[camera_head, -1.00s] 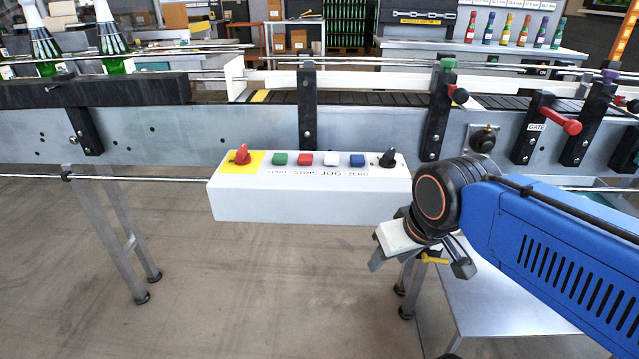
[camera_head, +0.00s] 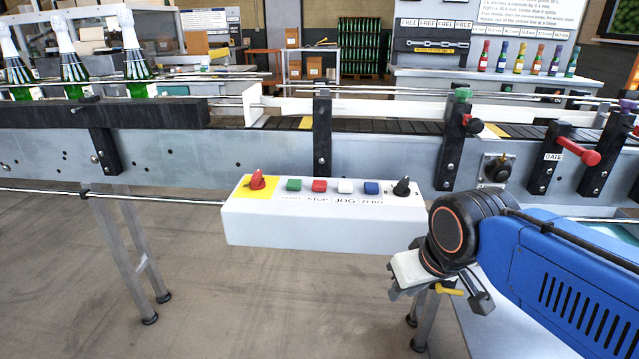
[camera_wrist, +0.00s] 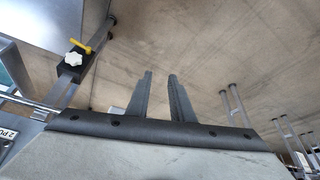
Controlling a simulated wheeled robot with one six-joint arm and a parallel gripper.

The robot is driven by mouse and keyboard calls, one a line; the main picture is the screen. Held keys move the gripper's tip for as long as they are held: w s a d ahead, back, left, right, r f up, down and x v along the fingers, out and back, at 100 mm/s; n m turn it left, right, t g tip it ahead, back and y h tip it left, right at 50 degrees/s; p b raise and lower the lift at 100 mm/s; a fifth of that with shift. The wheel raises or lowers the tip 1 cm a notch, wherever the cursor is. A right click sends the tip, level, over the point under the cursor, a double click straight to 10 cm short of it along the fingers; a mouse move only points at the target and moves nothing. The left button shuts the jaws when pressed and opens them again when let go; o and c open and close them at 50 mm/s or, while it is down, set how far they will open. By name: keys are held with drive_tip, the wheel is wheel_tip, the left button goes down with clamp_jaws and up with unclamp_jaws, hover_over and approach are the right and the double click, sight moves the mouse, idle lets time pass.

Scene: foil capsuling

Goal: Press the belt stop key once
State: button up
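The red STOP key (camera_head: 319,185) sits on the top of a white control box (camera_head: 325,222) in the head view, between the green START key (camera_head: 294,184) and the white JOG key (camera_head: 345,186). A printed STOP label lies in front of it. My gripper (camera_head: 440,296) hangs low at the right of the box, apart from it and below the level of the keys. In the wrist view my gripper's two dark fingers (camera_wrist: 160,76) stand apart with a gap and nothing between them. The keys are not seen in the wrist view.
A red knob (camera_head: 257,180) on a yellow plate, a blue ZERO key (camera_head: 371,187) and a black selector (camera_head: 401,187) share the box. The conveyor (camera_head: 250,150) runs behind, with green bottles (camera_head: 74,70) at left. A red-handled GATE lever (camera_head: 578,150) stands right.

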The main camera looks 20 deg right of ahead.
clamp_jaws()
idle(1.4)
